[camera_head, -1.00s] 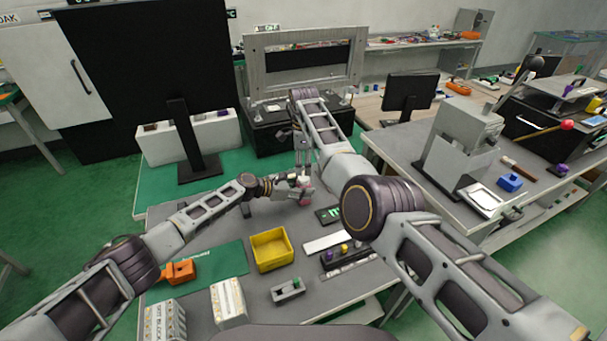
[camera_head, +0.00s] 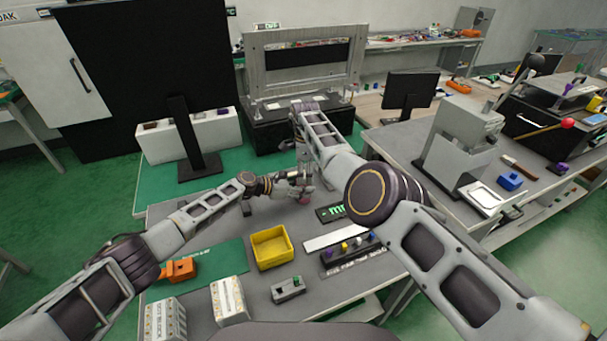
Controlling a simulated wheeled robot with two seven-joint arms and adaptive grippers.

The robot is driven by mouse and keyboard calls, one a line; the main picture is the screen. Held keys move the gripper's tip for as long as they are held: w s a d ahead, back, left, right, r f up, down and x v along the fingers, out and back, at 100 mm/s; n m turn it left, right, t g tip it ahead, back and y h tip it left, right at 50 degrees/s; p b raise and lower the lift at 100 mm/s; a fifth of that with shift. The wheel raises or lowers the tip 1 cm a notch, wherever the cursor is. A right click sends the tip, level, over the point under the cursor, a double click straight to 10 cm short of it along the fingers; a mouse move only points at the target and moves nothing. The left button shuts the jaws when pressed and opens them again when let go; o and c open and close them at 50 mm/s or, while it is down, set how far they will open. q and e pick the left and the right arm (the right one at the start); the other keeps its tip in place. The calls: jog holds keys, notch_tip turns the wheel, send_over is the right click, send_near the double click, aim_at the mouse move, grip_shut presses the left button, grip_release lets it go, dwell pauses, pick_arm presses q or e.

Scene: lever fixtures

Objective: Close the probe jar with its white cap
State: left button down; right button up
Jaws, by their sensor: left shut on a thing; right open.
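My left gripper (camera_head: 300,188) is at the far part of the grey bench, shut on a small pinkish jar (camera_head: 304,199). The jar is mostly covered by the fingers and looks close to the bench top; I cannot tell whether it touches. My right gripper (camera_head: 301,168) is open, pointing down just above the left gripper and jar, partly hidden by its own arm. A pale patch shows between the grippers, but I cannot tell whether it is the white cap or a finger, or whether the jar is covered.
A black rack (camera_head: 350,252) with several coloured knobs stands right of a yellow bin (camera_head: 272,248). A white strip (camera_head: 333,239) lies behind the rack. A grey fixture (camera_head: 288,289) is in front, and an orange block (camera_head: 180,270) is at left. A monitor (camera_head: 185,130) stands behind.

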jog(key=shift+a+f, duration=0.3)
jog(key=shift+f, duration=0.1)
jog(key=shift+c, duration=0.3)
jog(key=c, duration=1)
jog(key=m, duration=0.3)
jog(key=shift+m, duration=0.4)
jog(key=m, duration=0.3)
jog(key=shift+s+m, duration=0.1)
jog(key=shift+m, duration=0.3)
jog(key=m, duration=0.3)
jog(key=shift+f+m, duration=0.1)
jog(key=shift+m, duration=2.4)
jog(key=shift+c, duration=0.2)
